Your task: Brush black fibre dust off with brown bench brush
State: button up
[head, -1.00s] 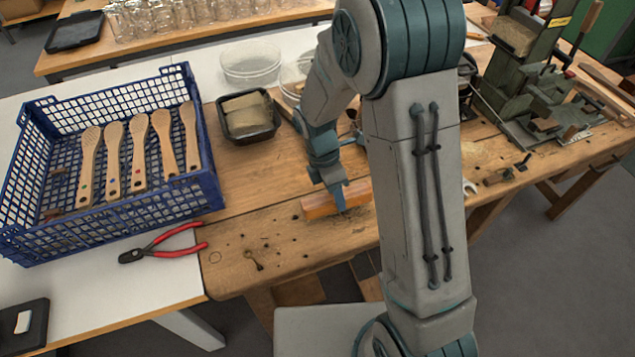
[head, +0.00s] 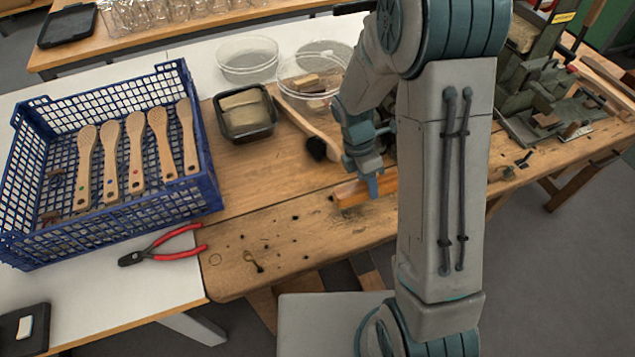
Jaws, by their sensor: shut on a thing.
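The brown bench brush (head: 348,194) is an orange-brown block low over the wooden bench, right of centre in the head view. My gripper (head: 372,187) is shut on it from above, and its finger hides the middle of the block. I cannot tell whether its bristles touch the bench. Black fibre dust (head: 295,217) lies as scattered specks on the bench's front part, left of the brush. More specks lie near a small brass-coloured key-like piece (head: 254,261).
A blue crate (head: 212,190) with wooden brush handles stands left. Red-handled pliers (head: 165,250) lie at the bench's left edge. A black tub (head: 246,137), clear bowls (head: 247,72) and a long-handled black-tufted brush (head: 316,149) are behind. A green machine (head: 550,85) stands at right.

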notch_tip(320, 180, up, 3)
jog(key=shift+s+a+f+p, duration=0.1)
jog(key=shift+f+p, duration=0.1)
jog(key=shift+p, duration=0.4)
jog(key=shift+r+p, duration=1.85)
jog(key=shift+r, duration=0.35)
